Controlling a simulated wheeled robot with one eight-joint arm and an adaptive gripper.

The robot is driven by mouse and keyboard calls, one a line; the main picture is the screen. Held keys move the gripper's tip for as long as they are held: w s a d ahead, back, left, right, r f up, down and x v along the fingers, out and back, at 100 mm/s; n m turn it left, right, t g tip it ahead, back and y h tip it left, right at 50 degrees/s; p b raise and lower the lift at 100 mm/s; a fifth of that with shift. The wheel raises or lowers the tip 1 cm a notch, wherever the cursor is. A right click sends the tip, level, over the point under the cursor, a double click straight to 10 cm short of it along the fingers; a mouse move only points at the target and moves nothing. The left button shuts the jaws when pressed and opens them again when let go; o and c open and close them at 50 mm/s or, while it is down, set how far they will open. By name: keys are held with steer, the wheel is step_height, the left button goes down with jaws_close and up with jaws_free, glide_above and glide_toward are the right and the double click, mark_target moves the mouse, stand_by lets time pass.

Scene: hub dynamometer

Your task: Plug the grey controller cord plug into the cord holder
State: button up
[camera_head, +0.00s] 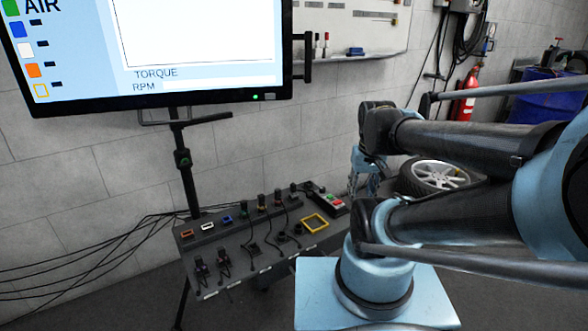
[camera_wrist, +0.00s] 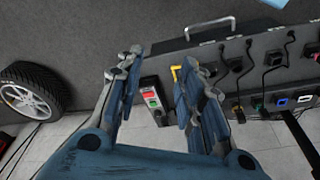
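My gripper (camera_wrist: 162,66) is open, with bare space between its fingers. In the head view, my gripper (camera_head: 364,178) hangs right of the dark connector panel (camera_head: 222,247), partly behind my arm. A controller (camera_head: 333,204) with green and red buttons lies at the panel's right end. In the wrist view the controller (camera_wrist: 152,101) shows between the fingers, beyond them. Several dark plugs with cords stand on the panel, one (camera_head: 263,201) near its back edge. Which one is the grey controller plug, and which fitting is the cord holder, I cannot tell.
A yellow square frame (camera_head: 315,222) is on the panel near the controller. Orange, white and blue sockets (camera_head: 228,219) line its left back edge. A wheel (camera_head: 437,176) lies to the right. A monitor (camera_head: 150,55) on a stand rises behind the panel. Loose cables lie at left.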

steer(key=w+a+r+n, duration=0.2)
steer(key=w+a+r, duration=0.1)
steer(key=w, duration=0.7)
steer(key=n+g, duration=0.2)
steer(key=n, duration=0.2)
glide_above(293, 184)
steer(key=f, duration=1.1)
steer(key=shift+w+d+f, duration=0.25)
steer(key=shift+d, duration=0.15)
steer(key=shift+a+f, duration=0.1)
steer(key=shift+a, duration=0.15)
steer(key=shift+a+f, duration=0.15)
steer(key=shift+f, duration=4.25)
steer(key=shift+c, duration=0.6)
